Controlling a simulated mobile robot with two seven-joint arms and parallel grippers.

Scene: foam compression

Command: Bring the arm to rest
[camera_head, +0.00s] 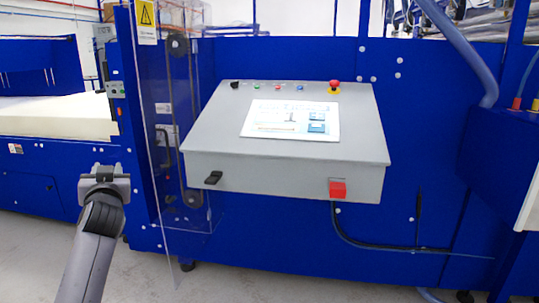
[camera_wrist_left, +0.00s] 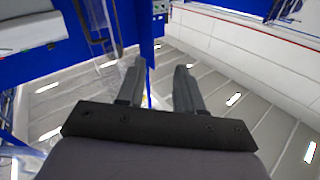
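My left arm comes in from the lower left of the head view. Its gripper (camera_head: 105,170) points up and away, in front of the blue machine and left of the grey control box (camera_head: 280,165). In the left wrist view the two fingers of my left gripper (camera_wrist_left: 160,80) stand apart with nothing between them. It touches nothing that I can see. My right gripper is in neither view.
A clear panel (camera_head: 165,130) stands between my left gripper and the control box. The box carries a screen (camera_head: 290,119), a red stop knob (camera_head: 333,86), small buttons and a red switch (camera_head: 338,189). White foam (camera_head: 55,117) lies at left. A hose (camera_head: 460,45) hangs at right.

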